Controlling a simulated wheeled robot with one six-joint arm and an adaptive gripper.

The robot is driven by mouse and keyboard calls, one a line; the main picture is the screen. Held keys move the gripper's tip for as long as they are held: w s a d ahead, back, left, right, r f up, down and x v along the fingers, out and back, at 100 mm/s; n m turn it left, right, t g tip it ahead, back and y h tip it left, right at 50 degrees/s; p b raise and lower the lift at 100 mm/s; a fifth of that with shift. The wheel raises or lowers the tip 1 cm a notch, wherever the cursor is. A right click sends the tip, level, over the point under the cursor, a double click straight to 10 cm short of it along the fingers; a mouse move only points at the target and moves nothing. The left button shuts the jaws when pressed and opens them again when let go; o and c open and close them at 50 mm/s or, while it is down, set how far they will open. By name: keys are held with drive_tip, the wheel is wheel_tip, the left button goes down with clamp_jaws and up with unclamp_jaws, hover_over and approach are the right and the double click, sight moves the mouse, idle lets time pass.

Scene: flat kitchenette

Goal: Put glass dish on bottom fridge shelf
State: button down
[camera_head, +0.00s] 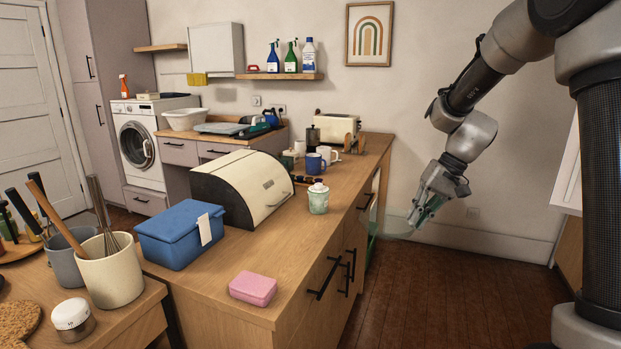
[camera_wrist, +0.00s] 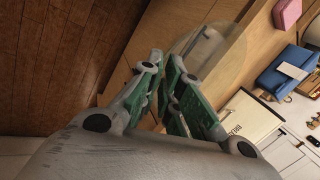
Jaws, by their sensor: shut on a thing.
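My gripper (camera_head: 418,218) hangs over the floor to the right of the long wooden counter, fingers pointing down. It is shut on the glass dish (camera_head: 397,227), which is clear and hard to make out in the head view. In the wrist view the dish (camera_wrist: 229,42) shows as a faint round see-through shape beyond the green-padded fingertips (camera_wrist: 172,82), with the counter front visible through it. The dish's far rim is faint, and its exact tilt is hard to tell. No fridge shelf can be made out in either view.
The counter (camera_head: 225,285) carries a blue box (camera_head: 178,236), a pink box (camera_head: 253,288), a bread bin (camera_head: 243,188), a lidded jar (camera_head: 318,198) and mugs (camera_head: 314,162). A white panel (camera_head: 568,170) stands at the right edge, partly behind my arm. The wooden floor (camera_head: 430,300) is clear.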

wheel_tip(320, 180, down, 18)
drive_tip(key=d+n, duration=0.1)
drive_tip(key=d, duration=0.2)
drive_tip(key=shift+w+f, duration=0.15)
drive_tip(key=shift+w, duration=0.2)
drive_tip(key=shift+a+f, duration=0.1)
